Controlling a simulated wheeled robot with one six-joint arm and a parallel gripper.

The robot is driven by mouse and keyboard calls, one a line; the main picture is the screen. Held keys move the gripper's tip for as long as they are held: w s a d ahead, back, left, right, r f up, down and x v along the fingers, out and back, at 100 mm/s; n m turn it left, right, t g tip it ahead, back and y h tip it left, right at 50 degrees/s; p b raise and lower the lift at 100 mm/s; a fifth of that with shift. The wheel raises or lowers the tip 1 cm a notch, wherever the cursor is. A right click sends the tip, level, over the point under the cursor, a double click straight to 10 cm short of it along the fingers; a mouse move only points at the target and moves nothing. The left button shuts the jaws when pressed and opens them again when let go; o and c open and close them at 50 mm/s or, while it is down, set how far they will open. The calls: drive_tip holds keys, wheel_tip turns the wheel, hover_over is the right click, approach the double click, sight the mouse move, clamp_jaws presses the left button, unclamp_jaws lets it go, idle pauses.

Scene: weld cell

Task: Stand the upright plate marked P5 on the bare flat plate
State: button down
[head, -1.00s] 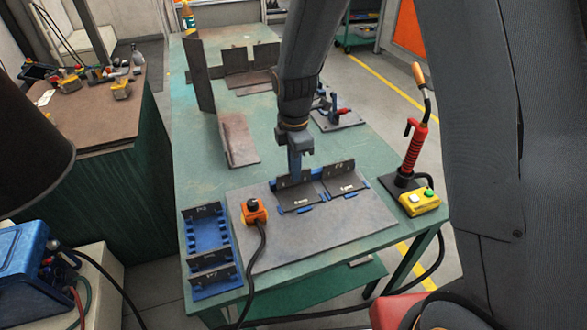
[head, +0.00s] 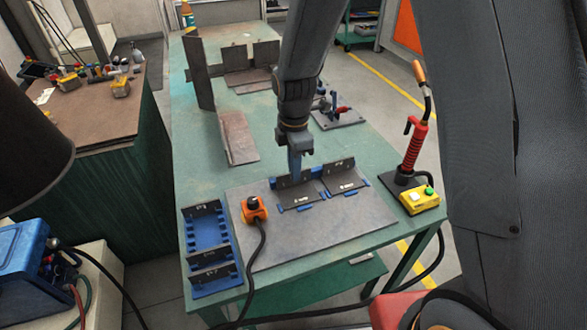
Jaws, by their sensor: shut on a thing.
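My gripper (head: 295,172) points down over the left of two blue fixtures on the grey base plate. It is shut on a dark upright plate (head: 285,182), gripped near its top and held roughly vertical. That plate stands at the back edge of the left flat plate (head: 300,194); I cannot tell whether it touches it. Its mark is too small to read. The right flat plate (head: 345,183) has another dark upright plate (head: 340,166) at its back edge. A blue rack (head: 190,228) at the left holds several dark plates.
An orange box with a black button (head: 254,209) and cable sits left of the fixtures. A red-handled torch (head: 416,148) and a yellow button box (head: 420,201) stand at the right. Brown steel pieces (head: 238,138) and a clamp (head: 337,117) lie farther back. The base plate's front is clear.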

drive_tip(key=shift+f, duration=0.2)
idle(0.4)
drive_tip(key=c, duration=1.8)
unclamp_jaws()
drive_tip(key=shift+c, duration=0.2)
drive_tip(key=shift+r, duration=0.1)
drive_tip(key=shift+r+p, duration=2.9)
drive_tip(key=shift+r, duration=1.05)
